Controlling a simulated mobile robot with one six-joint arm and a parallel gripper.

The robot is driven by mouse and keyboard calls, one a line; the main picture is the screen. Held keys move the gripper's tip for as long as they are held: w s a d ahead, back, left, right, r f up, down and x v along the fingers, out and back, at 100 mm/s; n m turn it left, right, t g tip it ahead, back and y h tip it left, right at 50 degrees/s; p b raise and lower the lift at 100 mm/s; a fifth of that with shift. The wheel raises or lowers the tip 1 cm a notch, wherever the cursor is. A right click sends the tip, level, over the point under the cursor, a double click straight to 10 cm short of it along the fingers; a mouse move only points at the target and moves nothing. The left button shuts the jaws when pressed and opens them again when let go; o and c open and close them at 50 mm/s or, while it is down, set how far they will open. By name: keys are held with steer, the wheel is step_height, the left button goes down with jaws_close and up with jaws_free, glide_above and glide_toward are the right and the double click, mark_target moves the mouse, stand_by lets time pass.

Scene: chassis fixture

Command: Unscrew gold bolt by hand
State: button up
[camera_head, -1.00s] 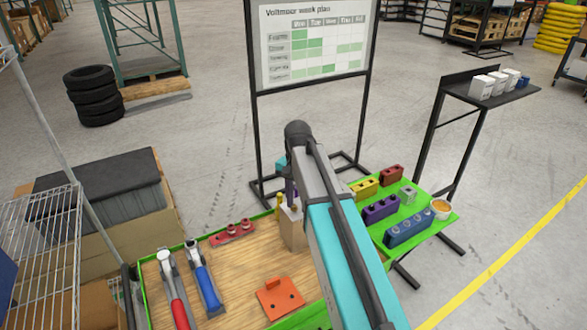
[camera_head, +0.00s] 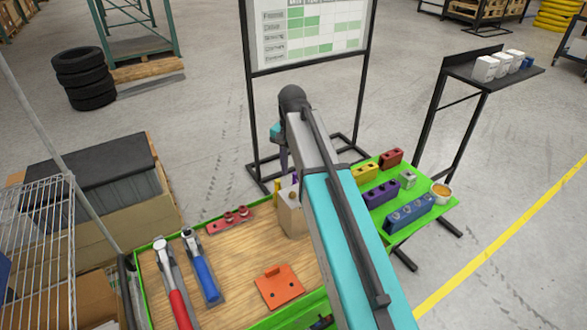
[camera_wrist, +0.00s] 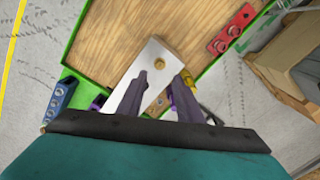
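A gold bolt (camera_wrist: 160,63) with a hex head sits in the top face of a pale block (camera_wrist: 150,52). In the head view the block (camera_head: 291,218) stands at the workbench's far edge, partly hidden by my arm, with the gold bolt (camera_head: 293,195) at its top. My gripper (camera_wrist: 160,77) is open, its two dark fingers apart, with nothing visibly held. In the wrist view the bolt head shows just beyond the gap between the fingertips. In the head view my gripper (camera_head: 284,162) is above the block, pointing down.
Another gold piece (camera_wrist: 188,78) is beside the block, partly behind a finger. A red holed block (camera_head: 231,217), a red-handled tool (camera_head: 178,300), a blue-handled tool (camera_head: 204,272) and an orange plate (camera_head: 280,287) lie on the bench. Coloured blocks are on the green surface (camera_head: 405,223) at right.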

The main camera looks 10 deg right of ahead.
steer(key=b, duration=0.3)
glide_above(292, 192)
steer(key=shift+s+f, duration=0.15)
steer(key=shift+f, duration=2.55)
steer(key=shift+d+f+b, duration=0.1)
steer(key=shift+f+b, duration=0.5)
steer(key=shift+f, duration=1.2)
steer(key=shift+r+p, duration=0.25)
steer(key=shift+p, duration=0.05)
jaws_close()
